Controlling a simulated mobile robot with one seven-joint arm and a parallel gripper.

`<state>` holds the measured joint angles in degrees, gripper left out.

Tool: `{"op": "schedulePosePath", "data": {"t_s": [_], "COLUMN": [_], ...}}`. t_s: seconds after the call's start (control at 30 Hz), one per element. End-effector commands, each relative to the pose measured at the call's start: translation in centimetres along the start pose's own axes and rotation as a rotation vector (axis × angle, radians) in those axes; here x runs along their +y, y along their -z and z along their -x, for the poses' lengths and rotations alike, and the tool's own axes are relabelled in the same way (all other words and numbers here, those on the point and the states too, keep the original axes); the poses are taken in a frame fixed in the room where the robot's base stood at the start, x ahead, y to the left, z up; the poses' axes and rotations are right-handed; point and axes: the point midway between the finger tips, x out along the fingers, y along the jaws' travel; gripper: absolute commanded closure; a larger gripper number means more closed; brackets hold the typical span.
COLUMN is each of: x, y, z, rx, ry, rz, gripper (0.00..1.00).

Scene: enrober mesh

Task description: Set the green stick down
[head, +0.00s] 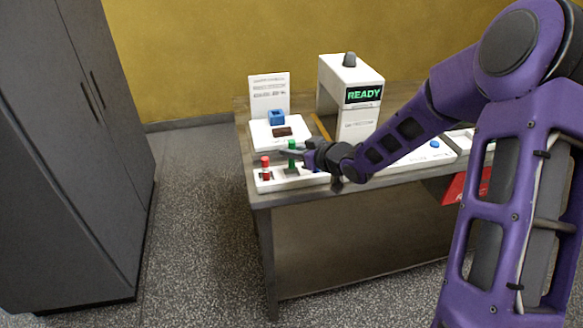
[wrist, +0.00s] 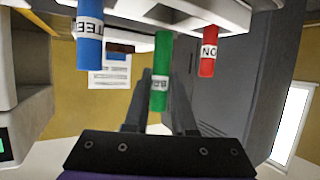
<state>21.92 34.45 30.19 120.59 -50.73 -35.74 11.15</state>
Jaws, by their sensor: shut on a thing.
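The green stick (head: 292,163) is upright between the fingers of my gripper (head: 291,153), over the middle of a white rack (head: 288,183). In the wrist view, which is upside down, the shut fingers (wrist: 160,100) hold the green stick (wrist: 162,60), which has a white label. Its lower end meets the edge of the rack (wrist: 210,15) in the picture; I cannot tell whether it is seated or just above. A red stick (wrist: 208,52) and a blue stick (wrist: 90,40) stand in the rack on either side, both labelled.
A white machine (head: 350,75) reading READY stands to the right. A grey cabinet (head: 70,150) is at left. Open floor (head: 195,220) lies between cabinet and table.

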Motion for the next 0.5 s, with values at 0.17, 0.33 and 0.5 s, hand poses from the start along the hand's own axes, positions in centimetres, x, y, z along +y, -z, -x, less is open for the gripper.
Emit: {"op": "schedulePosePath", "data": {"t_s": [0.17,0.33,0.5], "x": [0.0,0.0,0.0], "y": [-1.6,-3.6,-3.6], "z": [-0.7,-1.5,-1.5], "rx": [-0.001,0.000,0.001], "ry": [0.000,0.001,-0.001], "rz": [-0.002,0.000,0.002], "gripper": [1.00,1.00,1.00]}}
